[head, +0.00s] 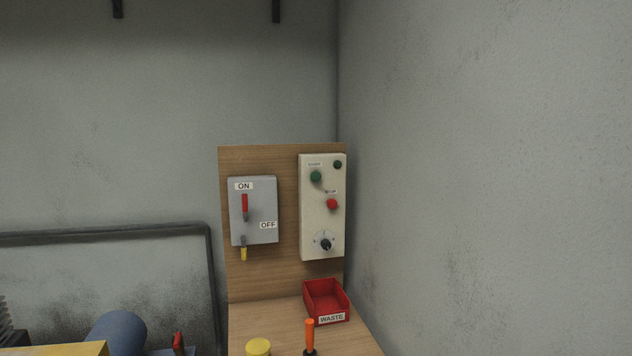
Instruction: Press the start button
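A beige control box (310,229) is fixed on the right side of an upright wooden board. It has a green round button (316,176) under a small label too blurred to read surely. A smaller dark green round part (337,165) sits at its upper right. A red round button (332,204) is lower down, and a black rotary knob (326,244) is near the bottom. Nothing covers the front of the box. Neither of my grippers is in the head view.
A grey switch box (262,203) with a red lever (244,203) beside ON hangs left of the control box. Below, a red WASTE bin (326,297), an orange-handled tool (310,334) and a yellow round object (258,347) are on the wooden bench (245,318). A wall closes the right side.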

